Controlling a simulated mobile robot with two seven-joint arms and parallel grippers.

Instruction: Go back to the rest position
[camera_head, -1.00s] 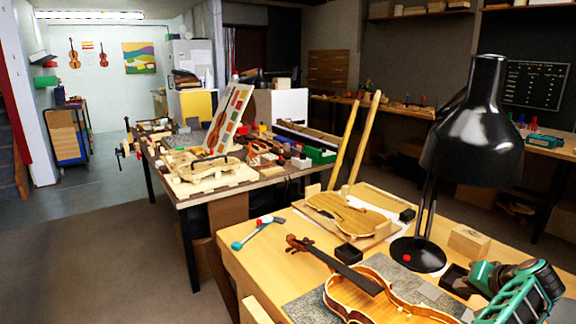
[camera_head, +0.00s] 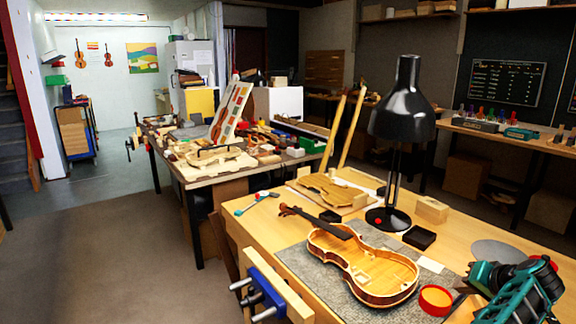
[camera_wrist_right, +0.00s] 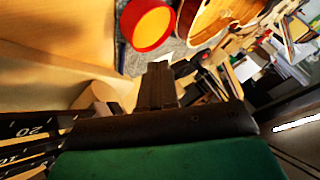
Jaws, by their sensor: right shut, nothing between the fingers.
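My right gripper (camera_wrist_right: 158,76) shows in the right wrist view as dark fingers closed together, with nothing between them. In the head view my right arm and hand, green and black, are at the bottom right, over the near right corner of the bench (camera_head: 340,214). The hand is beside a red-rimmed round pot (camera_head: 435,300), which also shows in the wrist view (camera_wrist_right: 147,24). The open-bodied violin (camera_head: 365,268) lies left of the pot, apart from the hand. My left gripper is not in view.
A black lamp (camera_head: 402,105) stands on the bench behind the violin. A wood block (camera_head: 432,209) and a small black box (camera_head: 419,237) stand near it. A blue vise (camera_head: 266,290) is at the front-left edge. Open floor (camera_head: 110,245) lies left.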

